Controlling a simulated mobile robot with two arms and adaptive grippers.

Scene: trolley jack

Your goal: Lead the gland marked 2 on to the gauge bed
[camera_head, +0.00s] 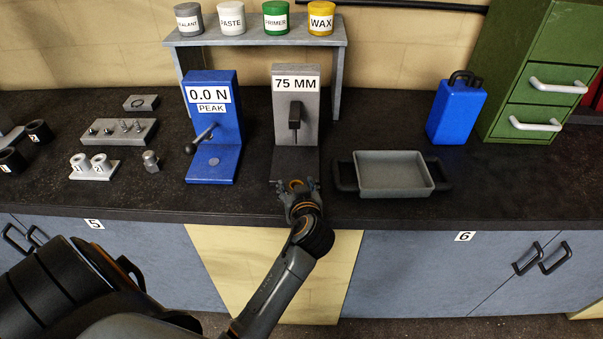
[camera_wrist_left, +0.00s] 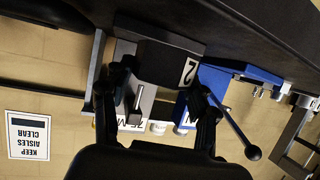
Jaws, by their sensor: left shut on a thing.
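My left gripper (camera_head: 300,188) is at the front edge of the gauge bed (camera_head: 292,164), the dark foot of the grey gauge marked 75 MM (camera_head: 295,85). In the left wrist view, my left gripper (camera_wrist_left: 160,82) is shut on a dark piece bearing a 2, the gland (camera_wrist_left: 165,62). The gripper mostly hides the gland in the head view, and I cannot tell whether it touches the bed. The upright gauge has a dark slider on its face. My right gripper is not in view.
A blue force stand (camera_head: 213,120) with a ball-ended lever stands close left. A grey tray (camera_head: 395,172) with black handles lies close right. Dark rings marked 1 and 2 (camera_head: 37,133) are far left. A shelf (camera_head: 255,36) with several tins stands behind.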

